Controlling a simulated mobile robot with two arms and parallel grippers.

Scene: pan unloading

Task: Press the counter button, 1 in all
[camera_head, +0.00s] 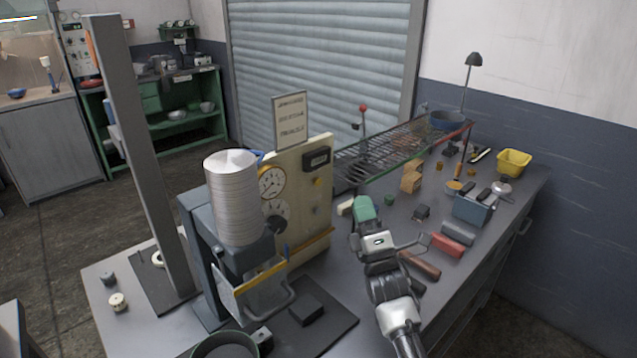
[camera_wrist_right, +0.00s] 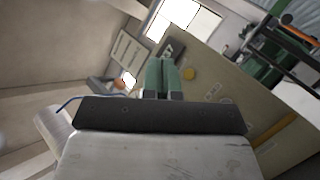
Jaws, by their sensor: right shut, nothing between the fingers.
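A beige panel (camera_head: 310,215) with two round gauges stands upright on the bench, left of my right gripper. It carries a dark counter display (camera_head: 316,158) near its top and a small yellow button (camera_head: 318,183) below that. In the right wrist view, the display (camera_wrist_right: 174,48) and the yellow button (camera_wrist_right: 188,74) show close to my fingertips. My right gripper (camera_head: 364,205) has green fingers, shut and empty, to the right of the panel and apart from it in the head view. The fingers (camera_wrist_right: 162,68) partly cover the panel in the wrist view. My left gripper is not in view.
A wire rack (camera_head: 400,140) stands behind the right gripper. Red blocks (camera_head: 447,244), a blue-grey box (camera_head: 472,209) and a yellow bin (camera_head: 514,162) are on the right. A white ribbed cylinder (camera_head: 235,200) stands left of the panel. A sign (camera_head: 290,118) rises above it.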

